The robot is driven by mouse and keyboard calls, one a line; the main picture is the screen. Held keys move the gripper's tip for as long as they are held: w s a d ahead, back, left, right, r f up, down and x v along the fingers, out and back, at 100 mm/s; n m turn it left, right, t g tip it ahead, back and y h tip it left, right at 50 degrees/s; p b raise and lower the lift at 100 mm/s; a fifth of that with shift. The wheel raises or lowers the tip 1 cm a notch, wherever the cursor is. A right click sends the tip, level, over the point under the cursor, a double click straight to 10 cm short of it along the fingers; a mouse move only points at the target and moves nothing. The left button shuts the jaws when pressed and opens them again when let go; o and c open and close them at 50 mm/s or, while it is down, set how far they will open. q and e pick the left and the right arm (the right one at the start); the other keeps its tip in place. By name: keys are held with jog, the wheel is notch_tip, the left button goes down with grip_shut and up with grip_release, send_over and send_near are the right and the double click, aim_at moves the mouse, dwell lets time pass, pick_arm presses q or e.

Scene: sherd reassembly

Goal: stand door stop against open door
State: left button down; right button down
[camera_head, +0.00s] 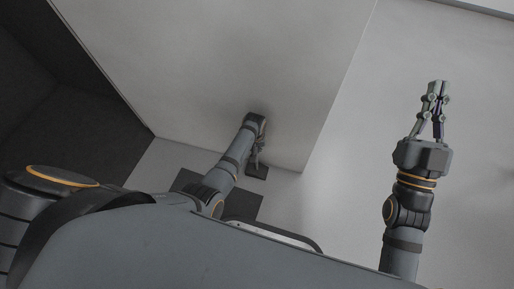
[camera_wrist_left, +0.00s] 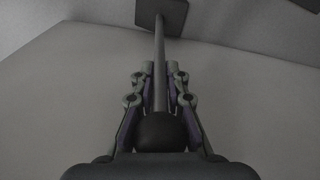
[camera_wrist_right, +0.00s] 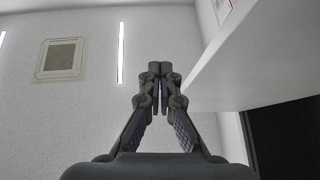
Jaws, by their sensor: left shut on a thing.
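My left gripper (camera_wrist_left: 160,75) is shut around the rod. Whether the plate touches door or floor I cannot tell. The door (camera_head: 225,70) is a large pale panel. My right gripper (camera_head: 437,90) is empty, its fingertips together, out to the right.
A dark mat (camera_head: 245,206) lies on the floor near my base, partly hidden by my arm. A dark area (camera_head: 70,130) is left of the door. Pale floor (camera_head: 350,190) right of the door is clear.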

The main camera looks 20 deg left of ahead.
pick_arm(q)
jog(key=shift+f, duration=0.1)
jog(key=c, duration=1.4)
grip_release()
jog(key=shift+o, duration=0.2)
pick_arm(e)
jog(key=shift+s+r, duration=0.2)
jog(key=shift+r, duration=0.15)
